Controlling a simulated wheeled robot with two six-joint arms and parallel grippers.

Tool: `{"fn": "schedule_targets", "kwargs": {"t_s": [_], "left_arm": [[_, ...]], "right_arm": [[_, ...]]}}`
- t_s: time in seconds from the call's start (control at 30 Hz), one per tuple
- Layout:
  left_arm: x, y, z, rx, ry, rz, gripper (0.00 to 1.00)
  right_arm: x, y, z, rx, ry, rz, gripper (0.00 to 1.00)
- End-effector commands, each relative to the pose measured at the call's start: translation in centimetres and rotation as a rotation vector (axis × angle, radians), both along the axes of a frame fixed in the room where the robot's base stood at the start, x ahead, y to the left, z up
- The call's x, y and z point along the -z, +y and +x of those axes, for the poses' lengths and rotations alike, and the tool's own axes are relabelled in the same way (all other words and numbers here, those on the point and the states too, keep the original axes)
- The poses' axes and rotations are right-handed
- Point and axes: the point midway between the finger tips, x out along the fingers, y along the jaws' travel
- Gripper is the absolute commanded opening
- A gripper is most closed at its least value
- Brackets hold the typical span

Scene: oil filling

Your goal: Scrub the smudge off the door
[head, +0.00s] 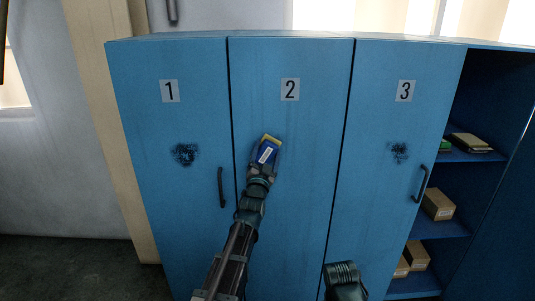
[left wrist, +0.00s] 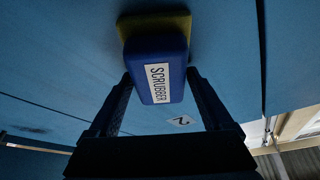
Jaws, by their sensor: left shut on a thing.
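My left gripper (head: 262,168) is shut on a blue scrubber (head: 266,154) with a yellow pad, in front of door 2 (head: 290,200), below its number label. In the left wrist view the scrubber (left wrist: 155,68), marked "SCRUBBER", sits between both fingers, its yellow pad toward the blue door. I cannot tell whether the pad touches the door. Any mark behind the pad is hidden. A dark smudge (head: 185,154) is on door 1 and another smudge (head: 399,152) is on door 3. Part of my right arm shows at the bottom; its gripper is out of view.
Door 1 has a dark handle (head: 221,187) close to my left arm. Door 3 has a handle (head: 420,184) at its right edge. Open shelves at the right hold books (head: 470,142) and boxes (head: 438,204). A pale post (head: 110,130) stands left of the lockers.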

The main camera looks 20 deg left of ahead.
Motion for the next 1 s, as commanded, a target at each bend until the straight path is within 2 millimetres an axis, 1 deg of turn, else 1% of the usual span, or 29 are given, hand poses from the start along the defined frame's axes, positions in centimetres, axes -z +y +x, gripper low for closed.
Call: {"fn": "schedule_targets", "kwargs": {"t_s": [0.03,0.23,0.47,0.8,1.0], "left_arm": [[-0.8,0.0,0.1,0.000,0.000,0.000,0.40],[-2.3,0.0,0.1,0.000,0.000,0.000,0.40],[-2.2,-0.2,0.2,0.001,-0.001,0.000,0.40],[-2.2,-2.9,0.8,0.002,0.000,-0.001,0.40],[-2.2,-3.7,0.9,0.000,0.000,0.000,0.40]], "right_arm": [[-0.8,0.0,0.0,0.000,0.000,0.000,0.50],[-2.3,0.0,0.0,0.000,0.000,0.000,0.50],[-2.2,0.0,0.0,0.000,0.000,0.000,0.50],[-2.2,0.0,0.0,0.000,0.000,0.000,0.50],[-2.2,0.0,0.0,0.000,0.000,0.000,0.50]]}}
